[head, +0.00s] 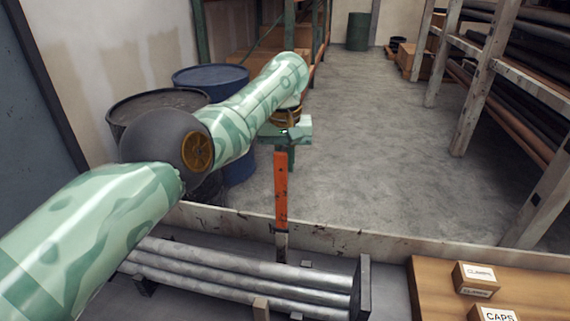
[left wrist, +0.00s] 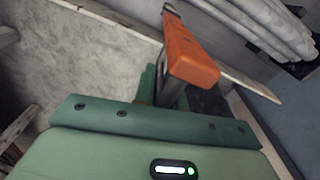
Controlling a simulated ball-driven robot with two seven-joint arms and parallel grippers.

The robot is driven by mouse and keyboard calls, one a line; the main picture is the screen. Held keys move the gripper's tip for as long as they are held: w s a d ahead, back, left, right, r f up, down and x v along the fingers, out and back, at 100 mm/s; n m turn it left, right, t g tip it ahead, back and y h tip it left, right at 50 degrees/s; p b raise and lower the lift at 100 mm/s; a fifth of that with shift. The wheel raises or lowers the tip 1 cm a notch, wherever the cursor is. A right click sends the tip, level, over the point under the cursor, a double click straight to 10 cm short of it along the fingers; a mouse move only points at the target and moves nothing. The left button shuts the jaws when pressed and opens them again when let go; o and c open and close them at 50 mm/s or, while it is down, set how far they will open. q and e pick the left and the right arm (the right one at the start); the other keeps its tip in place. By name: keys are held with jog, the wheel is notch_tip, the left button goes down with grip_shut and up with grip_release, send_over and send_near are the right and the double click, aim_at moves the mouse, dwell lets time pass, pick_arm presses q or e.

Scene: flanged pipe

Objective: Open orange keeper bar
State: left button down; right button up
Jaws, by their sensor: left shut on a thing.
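The orange keeper bar (head: 281,192) stands upright at the back edge of the rack in the head view, its dark lower end near the pipes. It also shows in the left wrist view (left wrist: 188,52), reaching from the gripper toward the pipes. My left gripper (head: 284,158) is at the bar's top end, shut on it. The green gripper body hides part of the fingers in the left wrist view (left wrist: 160,88). Several grey pipes (head: 235,273) lie side by side beneath and in front of the bar. My right gripper is in neither view.
A dark end plate (head: 361,288) stands at the pipes' right end. A low wall (head: 330,236) runs behind the rack. A wooden surface with a clamps box (head: 475,280) and a caps box (head: 496,314) is at right. Drums (head: 211,80) stand behind my left arm.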

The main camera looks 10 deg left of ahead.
aim_at(286, 148)
pick_arm(q)
jog(key=shift+f, duration=0.1)
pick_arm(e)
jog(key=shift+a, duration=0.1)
pick_arm(q)
jog(key=c, duration=1.5)
grip_release()
jog(key=shift+s+d, duration=0.1)
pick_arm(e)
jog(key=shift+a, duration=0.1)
